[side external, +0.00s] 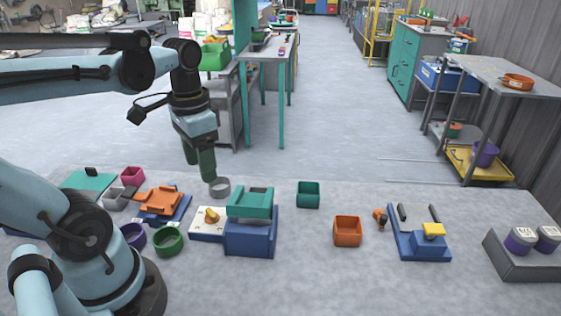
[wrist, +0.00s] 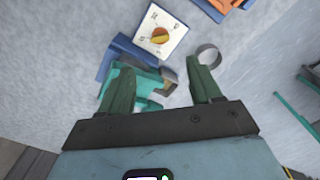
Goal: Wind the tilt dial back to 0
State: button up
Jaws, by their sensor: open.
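The tilt dial (wrist: 159,36) is an orange and yellow knob on a white plate (wrist: 172,21) with letter-like marks around it. In the side external view the yellow knob (side external: 212,215) sits on the white plate at the left of a blue base (side external: 249,242) with a teal top (side external: 250,203). The dial's exact reading is too small to tell. My gripper (side external: 206,182) points down above and behind the dial, apart from it. In the wrist view my gripper (wrist: 162,75) has its two green fingers spread with nothing held, the dial lying beyond the fingertips.
A grey ring (side external: 220,187) lies beneath my gripper. A teal box (side external: 308,194) and an orange box (side external: 347,231) stand to the right.

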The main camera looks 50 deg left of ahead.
aim_at(211, 212)
jog(key=shift+w, duration=0.1)
jog(key=shift+f, duration=0.15)
jog(key=shift+f, duration=5.9)
jog(key=c, duration=1)
jog(key=shift+c, duration=0.2)
